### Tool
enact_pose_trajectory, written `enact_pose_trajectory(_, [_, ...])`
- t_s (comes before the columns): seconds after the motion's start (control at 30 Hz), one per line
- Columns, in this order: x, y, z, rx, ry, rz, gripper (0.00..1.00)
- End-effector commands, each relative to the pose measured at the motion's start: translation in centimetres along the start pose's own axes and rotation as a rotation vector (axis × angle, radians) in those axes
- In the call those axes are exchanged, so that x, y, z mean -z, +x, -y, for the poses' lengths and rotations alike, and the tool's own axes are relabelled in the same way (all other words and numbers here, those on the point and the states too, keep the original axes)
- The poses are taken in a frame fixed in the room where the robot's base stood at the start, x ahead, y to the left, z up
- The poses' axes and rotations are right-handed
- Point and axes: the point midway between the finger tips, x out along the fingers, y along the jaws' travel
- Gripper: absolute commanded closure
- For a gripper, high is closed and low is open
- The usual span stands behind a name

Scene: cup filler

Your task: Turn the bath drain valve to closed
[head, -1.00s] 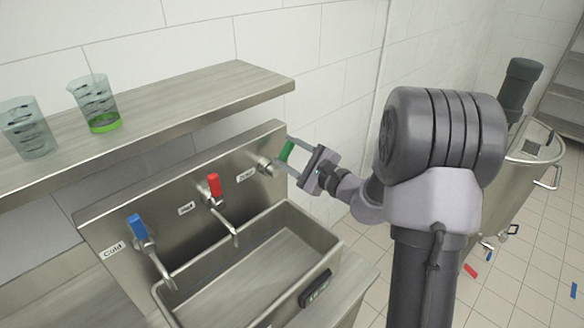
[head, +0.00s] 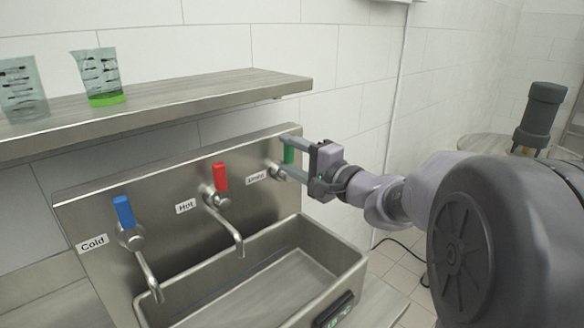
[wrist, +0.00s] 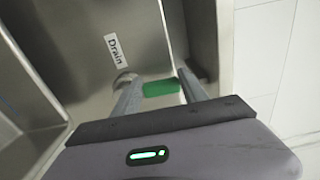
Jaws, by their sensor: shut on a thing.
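The bath drain valve has a green handle (head: 289,152) at the right end of the steel back panel, beside the "Drain" label (head: 257,177). The handle stands about upright in the head view. My gripper (head: 284,155) reaches in from the right, one finger above and one below, and is shut on the handle. In the wrist view the green handle (wrist: 161,88) lies across between my two gripper fingers (wrist: 157,84), with the Drain label (wrist: 115,49) above it. The handle's ends are partly hidden by the fingers.
Red hot (head: 221,176) and blue cold (head: 123,212) taps stand left of the drain valve, above the steel basin (head: 345,258). A shelf (head: 200,102) above holds two beakers, one with green liquid (head: 104,99).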

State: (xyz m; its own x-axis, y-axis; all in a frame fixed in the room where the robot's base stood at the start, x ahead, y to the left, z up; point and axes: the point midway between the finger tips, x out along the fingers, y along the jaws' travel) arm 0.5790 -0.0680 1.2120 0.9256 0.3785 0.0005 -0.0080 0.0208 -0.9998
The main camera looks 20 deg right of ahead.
Motion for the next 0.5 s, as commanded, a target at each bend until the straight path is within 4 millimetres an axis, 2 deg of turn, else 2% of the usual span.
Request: enact_pose_trajectory(0.5, [-0.15, 0.01, -0.10, -0.003, -0.040, 0.002, 1.00])
